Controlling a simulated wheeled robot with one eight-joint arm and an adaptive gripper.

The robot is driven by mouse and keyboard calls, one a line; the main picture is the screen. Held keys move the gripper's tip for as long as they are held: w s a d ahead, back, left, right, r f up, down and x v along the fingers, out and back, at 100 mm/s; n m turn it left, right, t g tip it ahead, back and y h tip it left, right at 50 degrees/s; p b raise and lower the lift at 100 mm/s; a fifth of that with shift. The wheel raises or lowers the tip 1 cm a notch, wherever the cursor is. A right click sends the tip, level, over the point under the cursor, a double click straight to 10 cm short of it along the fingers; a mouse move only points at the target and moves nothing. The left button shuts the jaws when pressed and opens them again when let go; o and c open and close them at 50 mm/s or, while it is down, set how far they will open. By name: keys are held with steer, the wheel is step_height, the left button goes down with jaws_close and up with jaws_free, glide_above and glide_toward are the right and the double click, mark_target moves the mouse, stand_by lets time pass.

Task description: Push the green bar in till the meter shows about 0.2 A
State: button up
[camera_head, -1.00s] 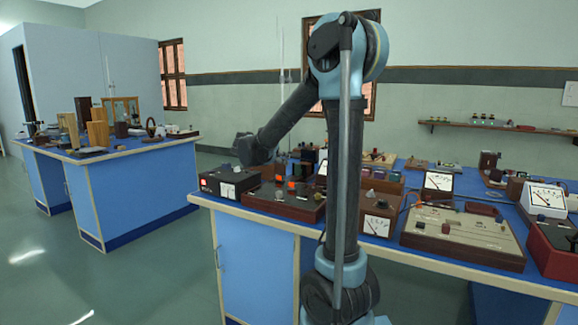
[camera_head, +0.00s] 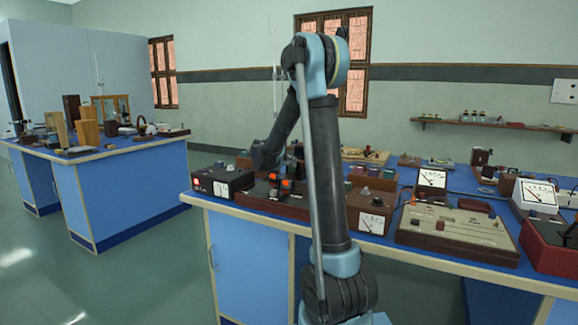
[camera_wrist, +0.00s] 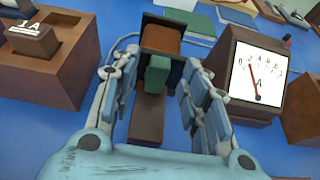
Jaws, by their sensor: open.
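The green bar (camera_wrist: 158,75) shows in the wrist view as a short upright green end, in front of a dark housing with an orange-brown top (camera_wrist: 161,39). My gripper (camera_wrist: 160,62) is open, with one finger on each side of the green bar; I cannot tell whether either finger touches it. The meter (camera_wrist: 257,75) has a white face marked A, and its red needle leans left to near the 2 mark at the low end. In the head view my gripper (camera_head: 266,156) is over the left part of the near bench, and the bar cannot be made out there.
A brown block with a plate labelled 1 A (camera_wrist: 35,43) stands left of my gripper in the wrist view. A black box with a red light (camera_head: 222,183) sits at the bench's left end. Another meter box (camera_head: 371,213) and a wide panel (camera_head: 459,228) stand to the right.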

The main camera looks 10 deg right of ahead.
steer(key=shift+x, duration=1.3)
jaws_close()
steer(key=shift+s+a, duration=0.55)
steer(key=shift+s, duration=0.15)
jaws_free()
steer(key=v, duration=1.2)
steer(key=shift+f, duration=0.1)
